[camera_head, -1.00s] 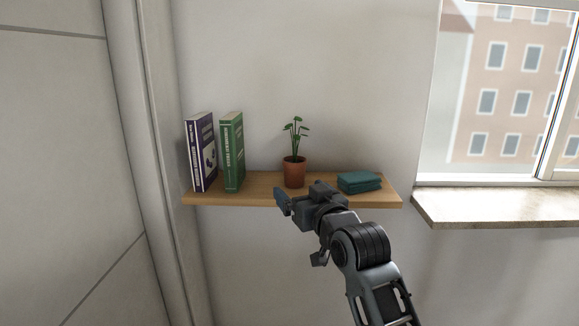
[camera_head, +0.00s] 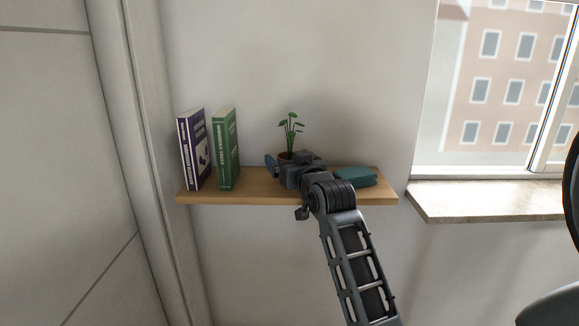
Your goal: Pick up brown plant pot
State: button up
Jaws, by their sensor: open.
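The brown plant pot (camera_head: 285,156) with a green leafy plant (camera_head: 290,129) stands upright on the wooden shelf (camera_head: 240,194). Only a bit of its rim and upper left side shows; my gripper and wrist hide the rest. My gripper (camera_head: 279,163) is open and right in front of the pot, with one finger at the pot's left side. The other finger is hard to make out against the wrist. I cannot tell whether the fingers touch the pot.
A purple book (camera_head: 194,149) and a green book (camera_head: 226,149) stand upright on the shelf to the left. A teal folded stack (camera_head: 356,177) lies close to the right of my wrist. The wall is behind, and a window sill (camera_head: 480,200) is at the right.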

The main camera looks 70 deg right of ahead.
jog(key=shift+c, duration=0.2)
jog(key=c, duration=1.2)
